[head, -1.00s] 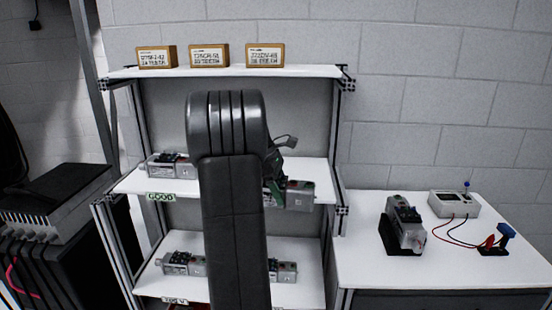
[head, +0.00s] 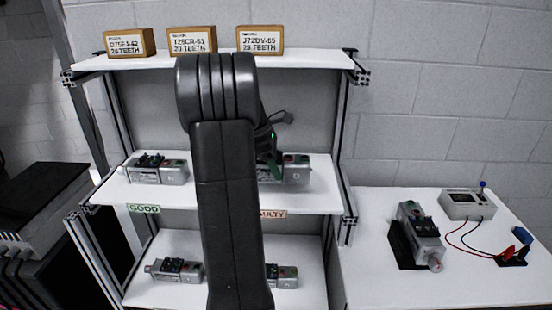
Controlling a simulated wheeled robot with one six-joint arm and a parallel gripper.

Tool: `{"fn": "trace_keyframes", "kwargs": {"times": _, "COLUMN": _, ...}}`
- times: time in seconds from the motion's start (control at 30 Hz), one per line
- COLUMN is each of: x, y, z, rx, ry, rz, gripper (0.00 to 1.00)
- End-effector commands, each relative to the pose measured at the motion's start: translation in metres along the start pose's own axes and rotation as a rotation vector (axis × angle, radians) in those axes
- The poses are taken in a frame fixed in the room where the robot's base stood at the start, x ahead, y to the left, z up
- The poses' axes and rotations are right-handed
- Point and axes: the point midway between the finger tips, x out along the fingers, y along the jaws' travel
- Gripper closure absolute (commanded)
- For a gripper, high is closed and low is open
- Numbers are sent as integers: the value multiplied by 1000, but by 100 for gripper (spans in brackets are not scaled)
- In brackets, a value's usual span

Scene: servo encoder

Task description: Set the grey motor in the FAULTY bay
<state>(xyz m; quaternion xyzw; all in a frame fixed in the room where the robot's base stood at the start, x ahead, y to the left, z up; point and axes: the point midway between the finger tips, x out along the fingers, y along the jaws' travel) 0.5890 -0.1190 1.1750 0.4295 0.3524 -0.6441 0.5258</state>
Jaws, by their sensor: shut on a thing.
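A grey motor (head: 294,169) with dark and green parts on top is at the right half of the middle shelf, above and behind the pink FAULTY label (head: 273,214). Its left part is hidden by my arm, as are the label's first letters. My gripper (head: 268,160) is shut on this motor, mostly hidden behind my own arm. I cannot tell whether the motor touches the shelf. Another grey motor (head: 158,170) lies on the left half of that shelf (head: 110,193), behind the green GOOD label (head: 143,208).
Two more motors (head: 178,270) (head: 284,276) lie on the lower shelf. Labelled boxes (head: 192,40) stand on top. On the right table (head: 370,290) are a motor in a black cradle (head: 398,245), a meter (head: 467,204) and wired clips (head: 512,254). Rack posts (head: 350,175) flank the shelves.

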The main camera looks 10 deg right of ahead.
Motion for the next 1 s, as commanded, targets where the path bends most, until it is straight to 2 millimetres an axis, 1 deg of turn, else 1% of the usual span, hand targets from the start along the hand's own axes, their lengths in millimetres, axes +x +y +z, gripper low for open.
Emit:
{"fn": "trace_keyframes", "kwargs": {"times": 0.1, "x": 12, "y": 0, "z": -5, "rx": 0, "ry": -1, "rz": 3, "gripper": 100}}
{"fn": "trace_keyframes", "kwargs": {"times": 0.27, "x": 21, "y": 1, "z": -9, "rx": 1, "ry": -1, "rz": 4, "gripper": 100}}
{"fn": "trace_keyframes", "kwargs": {"times": 0.5, "x": 46, "y": 1, "z": -19, "rx": 0, "ry": -2, "rz": 3, "gripper": 100}}
{"fn": "trace_keyframes", "kwargs": {"times": 0.6, "x": 53, "y": 1, "z": -22, "rx": 0, "ry": -1, "rz": 5, "gripper": 100}}
{"fn": "trace_keyframes", "kwargs": {"times": 1.0, "x": 57, "y": 1, "z": -24, "rx": 1, "ry": -1, "rz": 5, "gripper": 100}}
